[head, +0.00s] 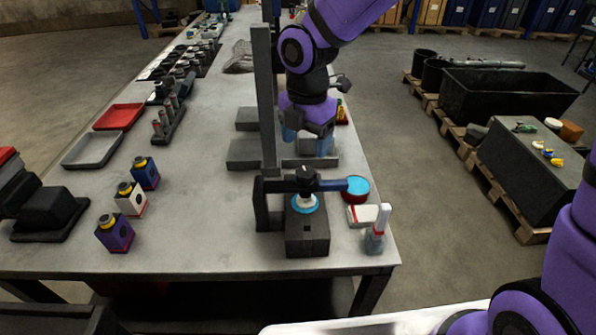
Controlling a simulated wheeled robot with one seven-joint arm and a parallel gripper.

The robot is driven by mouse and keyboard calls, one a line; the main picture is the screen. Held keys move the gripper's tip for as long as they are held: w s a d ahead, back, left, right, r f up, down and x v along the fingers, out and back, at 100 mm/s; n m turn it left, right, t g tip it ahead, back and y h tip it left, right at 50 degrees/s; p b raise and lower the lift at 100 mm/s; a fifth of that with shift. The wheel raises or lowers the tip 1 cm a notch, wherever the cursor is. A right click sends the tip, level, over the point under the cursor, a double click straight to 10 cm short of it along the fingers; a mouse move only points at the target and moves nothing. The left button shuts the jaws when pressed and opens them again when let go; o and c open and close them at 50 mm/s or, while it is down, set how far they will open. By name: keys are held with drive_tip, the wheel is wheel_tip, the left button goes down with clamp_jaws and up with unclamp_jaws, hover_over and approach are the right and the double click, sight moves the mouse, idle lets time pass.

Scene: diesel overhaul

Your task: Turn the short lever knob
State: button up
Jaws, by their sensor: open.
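A dark fixture (307,236) stands near the front right of the workbench. A dark horizontal lever (282,186) crosses above it, with a blue section towards its right end (333,185). A small black knob (305,174) with a pale mark sits on top of the lever; I take it for the short lever knob, but cannot be sure. Below it are a white part and a light-blue ring (305,205). My gripper (307,144) points down behind the lever, apart from the knob. Its blue fingers are spread and nothing shows between them.
A tall grey post (265,95) stands just left of my gripper. A red can with a blue top (355,192) and a white-and-red bottle (376,235) are right of the fixture. Several small bottles (131,199) stand left; the bench between is clear.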

sight(305, 173)
wheel_tip(305, 173, down, 8)
drive_tip(key=shift+f, duration=0.2)
drive_tip(key=shift+c, duration=0.2)
drive_tip(key=c, duration=0.9)
